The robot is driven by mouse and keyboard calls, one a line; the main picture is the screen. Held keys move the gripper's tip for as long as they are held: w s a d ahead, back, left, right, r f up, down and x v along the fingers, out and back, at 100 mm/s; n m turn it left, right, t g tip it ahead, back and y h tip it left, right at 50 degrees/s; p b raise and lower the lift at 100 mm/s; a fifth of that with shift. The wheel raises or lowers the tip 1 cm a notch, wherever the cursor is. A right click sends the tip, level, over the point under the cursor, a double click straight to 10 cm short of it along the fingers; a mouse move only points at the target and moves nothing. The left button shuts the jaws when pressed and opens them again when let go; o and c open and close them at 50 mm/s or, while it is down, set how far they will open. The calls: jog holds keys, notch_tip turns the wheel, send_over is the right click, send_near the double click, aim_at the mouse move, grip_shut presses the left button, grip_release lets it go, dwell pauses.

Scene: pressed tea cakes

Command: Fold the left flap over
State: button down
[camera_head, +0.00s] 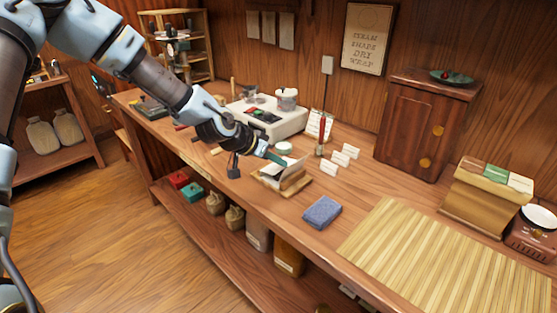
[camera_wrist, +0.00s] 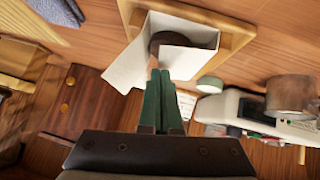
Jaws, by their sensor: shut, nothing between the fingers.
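A white paper wrapper (camera_head: 268,172) sits on a small wooden board (camera_head: 300,192) on the bench. In the wrist view the wrapper (camera_wrist: 190,28) has upright sides, and one white flap (camera_wrist: 126,68) spreads out flat to the picture's left. A dark brown tea cake (camera_wrist: 168,40) shows partly inside it, with the wrapper hiding the rest. My gripper (camera_head: 285,163) is right over the wrapper. Its green fingers (camera_wrist: 160,72) are shut with nothing between them, their tips at the wrapper's edge beside the cake. I cannot tell whether they touch the paper.
A blue cloth block (camera_head: 321,212) lies right of the board, and a bamboo mat (camera_head: 440,260) beyond it. A wooden cabinet (camera_head: 405,125) stands at the back right.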

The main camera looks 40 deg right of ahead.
jog(key=f+b, duration=0.1)
jog(key=t+b, duration=0.1)
jog(key=b, duration=0.1)
jog(key=shift+s+f+m, duration=0.3)
jog(key=shift+f, duration=0.1)
jog(key=shift+f+b, duration=0.1)
jog(key=shift+b, duration=0.5)
jog(key=shift+s+a, duration=0.1)
jog(key=shift+s, duration=0.1)
